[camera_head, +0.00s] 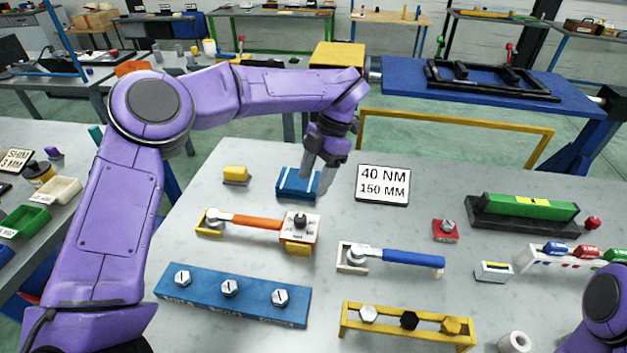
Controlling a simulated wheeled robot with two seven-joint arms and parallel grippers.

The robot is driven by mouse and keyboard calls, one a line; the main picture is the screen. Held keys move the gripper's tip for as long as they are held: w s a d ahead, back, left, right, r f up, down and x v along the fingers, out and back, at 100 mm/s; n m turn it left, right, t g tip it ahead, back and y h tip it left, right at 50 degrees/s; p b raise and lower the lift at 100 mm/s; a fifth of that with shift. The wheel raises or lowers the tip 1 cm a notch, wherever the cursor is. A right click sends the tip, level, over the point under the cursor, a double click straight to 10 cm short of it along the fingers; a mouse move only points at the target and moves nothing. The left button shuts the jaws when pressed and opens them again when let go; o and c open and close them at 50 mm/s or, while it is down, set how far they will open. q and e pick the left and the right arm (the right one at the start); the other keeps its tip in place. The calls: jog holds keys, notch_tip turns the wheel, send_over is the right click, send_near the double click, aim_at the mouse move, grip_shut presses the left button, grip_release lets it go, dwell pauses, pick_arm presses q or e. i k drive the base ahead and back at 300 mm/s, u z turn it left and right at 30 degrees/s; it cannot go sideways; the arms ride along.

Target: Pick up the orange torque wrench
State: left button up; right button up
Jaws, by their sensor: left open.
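The orange torque wrench (257,222) lies on the grey table left of centre. Its round metal head is at the left, in a yellow cradle (205,229). Its orange handle runs right to a white block with a dark dial (300,228). A blue torque wrench (412,258) lies to the right, its head in a pale cradle. My left gripper (317,185) points down, open and apart from the wrench, behind and to the right of its handle, by a blue block (292,184). Of my right arm only a purple part shows at the lower right edge.
A blue bolt rack (232,296) and a yellow bolt rack (405,322) stand in front. A green level (525,206) and a red block (446,231) are at the right. A small yellow block (236,174) is behind the wrench.

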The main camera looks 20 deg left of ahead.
aim_at(216, 221)
jog(key=k, duration=1.5)
